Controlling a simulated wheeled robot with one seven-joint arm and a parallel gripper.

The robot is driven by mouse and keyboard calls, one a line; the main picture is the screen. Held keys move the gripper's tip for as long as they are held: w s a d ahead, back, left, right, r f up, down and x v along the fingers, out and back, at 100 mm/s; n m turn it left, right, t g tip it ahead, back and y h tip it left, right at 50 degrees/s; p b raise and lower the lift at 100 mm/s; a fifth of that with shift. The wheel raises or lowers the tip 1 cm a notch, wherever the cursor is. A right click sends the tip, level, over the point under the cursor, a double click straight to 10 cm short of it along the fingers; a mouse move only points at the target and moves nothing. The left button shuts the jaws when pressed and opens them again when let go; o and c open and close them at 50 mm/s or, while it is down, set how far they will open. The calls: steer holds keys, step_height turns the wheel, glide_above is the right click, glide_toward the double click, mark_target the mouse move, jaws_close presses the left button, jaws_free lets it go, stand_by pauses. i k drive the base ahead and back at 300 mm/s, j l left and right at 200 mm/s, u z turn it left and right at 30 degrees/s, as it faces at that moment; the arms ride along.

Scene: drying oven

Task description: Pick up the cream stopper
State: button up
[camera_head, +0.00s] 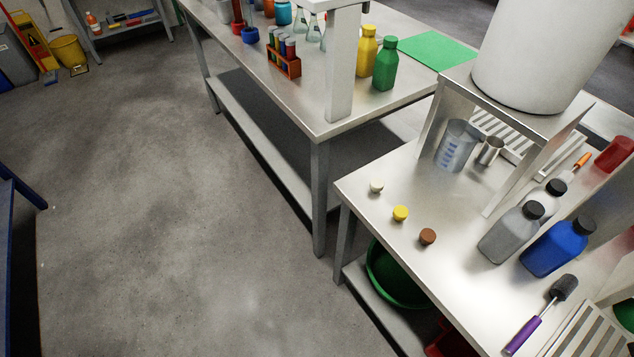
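The cream stopper (376,187) is small and pale. It stands on the metal table (366,212) at the right, close to the table's left corner. A yellow stopper (400,213) and a brown stopper (427,236) stand in a row with it along the front edge, each apart from the others. Nothing touches the cream stopper. My gripper is not in view.
A beaker (457,145) and a metal cup (490,151) stand behind the stoppers. A grey bottle (507,236), a blue bottle (556,249) and a purple-handled brush (524,334) are farther right. A white cylinder (545,50) sits on a raised stand. The floor at left is clear.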

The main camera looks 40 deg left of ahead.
mark_target(376, 184)
steer(key=k+j+u, duration=0.1)
steer(key=u, duration=1.05)
steer(key=z, duration=0.4)
steer(key=k+z, duration=0.1)
steer(key=z, duration=1.2)
steer(key=k+l+z, duration=0.1)
steer(key=z, duration=0.7)
steer(key=u, duration=2.4)
steer(key=i+j+z, duration=0.35)
steer(key=j, duration=0.3)
steer(key=i+j+z, duration=0.15)
steer(key=j, duration=0.25)
steer(key=i+j+z, duration=0.2)
steer(key=j, duration=0.2)
